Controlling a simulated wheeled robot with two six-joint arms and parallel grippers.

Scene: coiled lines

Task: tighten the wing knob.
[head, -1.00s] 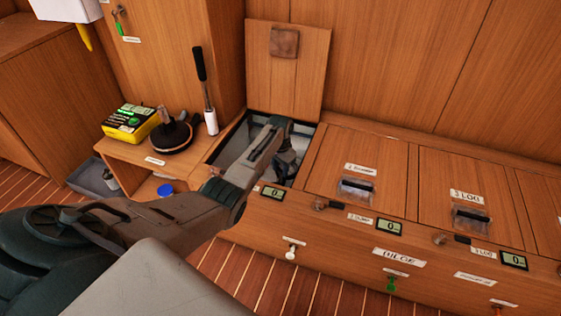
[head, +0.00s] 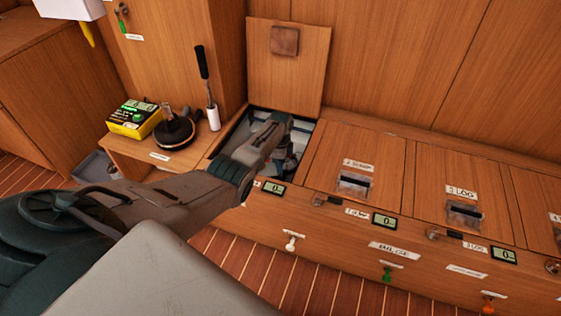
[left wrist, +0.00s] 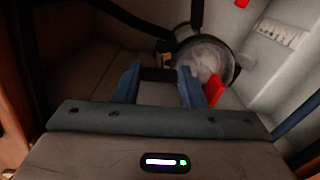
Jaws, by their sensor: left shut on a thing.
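My left gripper (head: 287,165) reaches down into an open locker (head: 229,140) at the middle of the head view. In the left wrist view its two blue fingers (left wrist: 160,80) stand apart with a dark bar-shaped piece, seemingly the wing knob (left wrist: 158,74), between them. The fingers are closed on it. Just beyond is a clear round bowl (left wrist: 207,52) with a dark rim and a black strap or pipe above. The knob is mostly hidden by the fingers and is dim, so its wings cannot be made out. My right gripper is out of view.
A red handle (left wrist: 215,91) is close beside the right finger. Locker walls hem the gripper in. The raised lid (head: 285,75) stands behind. Closed lids (head: 355,160) lie to the right. A small shelf (head: 142,152) at left holds a yellow box (head: 134,119) and a dark round tool (head: 175,131).

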